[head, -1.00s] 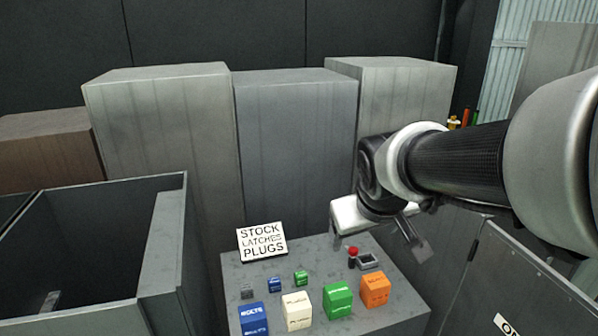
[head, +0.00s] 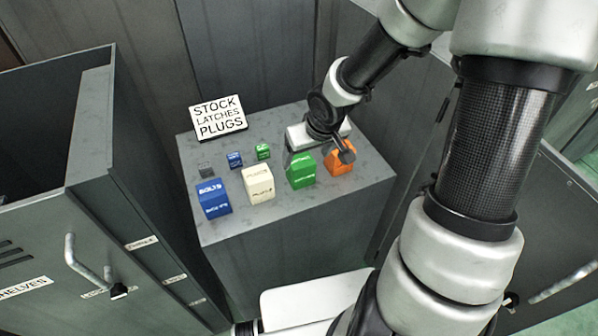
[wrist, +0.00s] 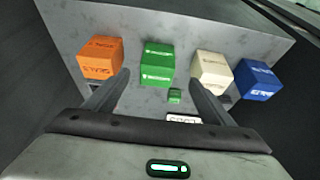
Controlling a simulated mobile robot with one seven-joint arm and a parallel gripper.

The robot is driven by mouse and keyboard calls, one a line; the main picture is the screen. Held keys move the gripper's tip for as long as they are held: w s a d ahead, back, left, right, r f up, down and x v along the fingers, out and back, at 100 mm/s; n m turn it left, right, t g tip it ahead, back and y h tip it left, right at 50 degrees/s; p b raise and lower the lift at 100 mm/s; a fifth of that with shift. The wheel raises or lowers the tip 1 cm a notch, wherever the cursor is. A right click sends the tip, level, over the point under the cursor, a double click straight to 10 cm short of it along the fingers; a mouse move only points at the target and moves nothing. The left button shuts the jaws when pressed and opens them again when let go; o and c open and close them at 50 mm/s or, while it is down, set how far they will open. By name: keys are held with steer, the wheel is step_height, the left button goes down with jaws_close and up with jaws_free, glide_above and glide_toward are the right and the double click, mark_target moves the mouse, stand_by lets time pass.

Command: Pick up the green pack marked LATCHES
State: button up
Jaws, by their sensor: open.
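A large green pack (head: 302,170) stands in the row on the grey stand, between the cream pack (head: 258,183) and the orange pack (head: 341,160). Its lettering is too small to read. In the wrist view the green pack (wrist: 157,62) lies ahead of my gripper, roughly between the lines of the two fingers. My gripper (wrist: 161,79) is open and empty, with the fingers wide apart. In the head view my gripper (head: 319,154) is above and behind the green and orange packs and hides part of their back edges.
A blue pack marked BOLTS (head: 213,198) stands at the left of the row. Small grey (head: 206,170), blue (head: 235,160) and green (head: 263,151) boxes sit behind. A sign (head: 218,117) reads STOCK LATCHES PLUGS. A grey cabinet (head: 92,185) stands left of the stand (head: 300,209).

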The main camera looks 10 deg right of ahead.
mark_target(302, 166)
steer(key=b+x, duration=0.2)
steer(key=x, duration=0.3)
steer(key=shift+f, duration=0.35)
steer(key=shift+w+b+x, duration=0.25)
steer(key=shift+b+x, duration=0.55)
steer(key=shift+x, duration=0.75)
steer(key=shift+w+b+x, duration=0.2)
steer(key=shift+b+x, duration=0.55)
steer(key=shift+x, duration=0.8)
steer(key=shift+d+r, duration=0.15)
steer(key=shift+r, duration=0.1)
steer(key=c, duration=1.3)
steer(key=shift+c, duration=0.2)
steer(key=shift+r, duration=0.1)
